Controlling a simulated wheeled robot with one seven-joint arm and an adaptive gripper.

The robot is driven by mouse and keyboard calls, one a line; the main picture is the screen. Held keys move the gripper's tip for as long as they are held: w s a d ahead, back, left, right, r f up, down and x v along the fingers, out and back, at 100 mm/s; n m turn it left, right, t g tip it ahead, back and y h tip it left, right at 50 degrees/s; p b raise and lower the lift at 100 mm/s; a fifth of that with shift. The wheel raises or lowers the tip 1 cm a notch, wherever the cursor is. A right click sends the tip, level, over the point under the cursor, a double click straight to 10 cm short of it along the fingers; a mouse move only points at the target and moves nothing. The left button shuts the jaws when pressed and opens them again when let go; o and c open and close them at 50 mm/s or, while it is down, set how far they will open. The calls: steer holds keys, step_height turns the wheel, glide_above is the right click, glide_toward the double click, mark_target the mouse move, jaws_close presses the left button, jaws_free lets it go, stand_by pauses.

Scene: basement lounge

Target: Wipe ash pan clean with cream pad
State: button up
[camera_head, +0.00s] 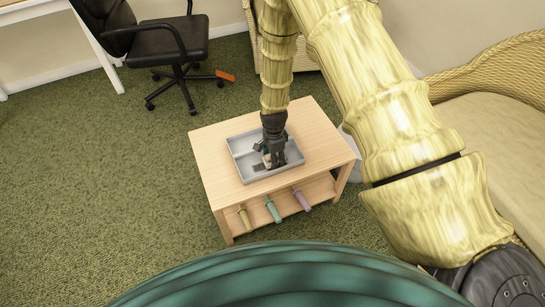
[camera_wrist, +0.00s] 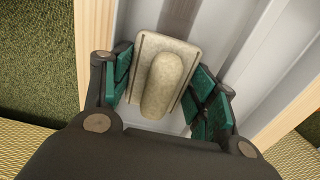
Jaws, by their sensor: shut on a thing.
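The grey ash pan (camera_head: 242,158) is a shallow rectangular tray lying on a light wooden table (camera_head: 322,143). My gripper (camera_head: 271,160) points down into the pan. The cream pad (camera_wrist: 149,52) is a flat block with a rounded raised grip, and it sits between my gripper's green-lined fingers in the wrist view. My gripper is shut on it. In the head view the pad is mostly hidden by the fingers. Dark patches show in the pan beside the fingers; I cannot tell ash from shadow. Whether the pad touches the pan floor is unclear.
Yellow (camera_head: 244,217), teal (camera_head: 272,209) and purple (camera_head: 301,199) handled things lie on the table's lower shelf. A wicker sofa (camera_head: 500,110) stands at the right. A black office chair (camera_head: 165,50) is at the back left. The green carpet at left is clear.

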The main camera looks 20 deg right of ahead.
mark_target(247, 172)
steer(key=shift+s+a+p, duration=0.15)
steer(key=shift+a+p, duration=0.5)
steer(key=shift+a, duration=2.15)
steer(key=shift+s+a+p, duration=0.15)
steer(key=shift+a+p, duration=0.45)
steer(key=shift+a, duration=2.15)
steer(key=shift+w+d+r+p, duration=0.15)
steer(key=shift+d+p, duration=0.3)
steer(key=shift+d, duration=1.85)
steer(key=shift+w+d+f+p, duration=0.1)
steer(key=shift+d+p, duration=0.1)
steer(key=shift+d, duration=1.45)
steer(key=shift+d+f+p, duration=0.1)
steer(key=shift+d+p, duration=0.05)
steer(key=shift+d, duration=1.5)
steer(key=shift+s+a+r+p, duration=0.1)
steer(key=shift+a+p, duration=0.4)
steer(key=shift+a, duration=2.3)
steer(key=shift+s+a+p, duration=0.1)
steer(key=shift+a+p, duration=0.4)
steer(key=shift+a, duration=2.25)
steer(key=shift+r, duration=0.15)
step_height(247, 172, up, 9)
steer(key=p, duration=0.6)
